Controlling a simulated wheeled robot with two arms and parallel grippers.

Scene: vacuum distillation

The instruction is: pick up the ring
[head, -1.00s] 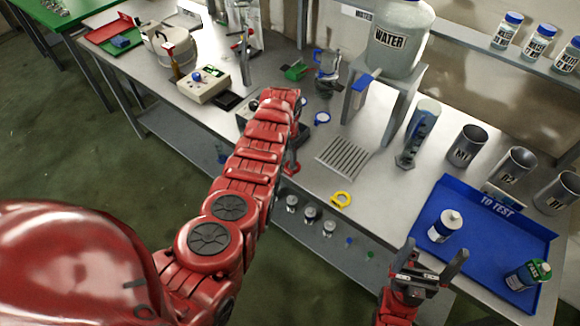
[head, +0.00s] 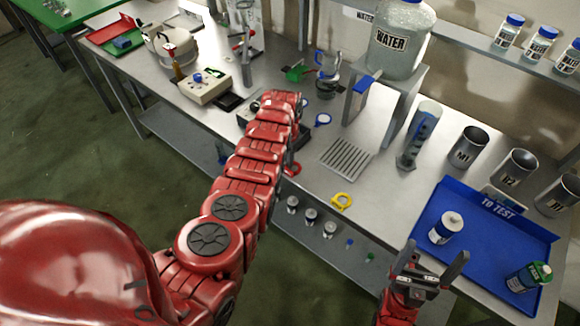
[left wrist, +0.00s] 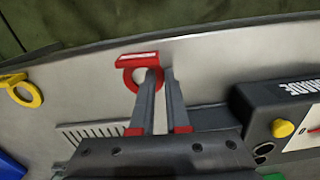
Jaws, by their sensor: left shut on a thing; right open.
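A red ring (left wrist: 142,76) with a flat red tab is at my left gripper (left wrist: 160,74) in the left wrist view. One finger passes through the ring's opening and the jaws are shut on its rim. In the head view the red ring (head: 292,169) shows only in part beside my left forearm, low over the bench's front edge; the fingers are mostly hidden there. My right gripper (head: 436,262) is open and empty, in front of the blue tray.
A slotted grey rack (head: 346,159) lies behind the yellow ring. The blue tray (head: 448,200) holds a white bottle (head: 447,228) and a green-capped bottle (head: 529,277). A control box (left wrist: 290,115) is close to the left gripper's right side.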

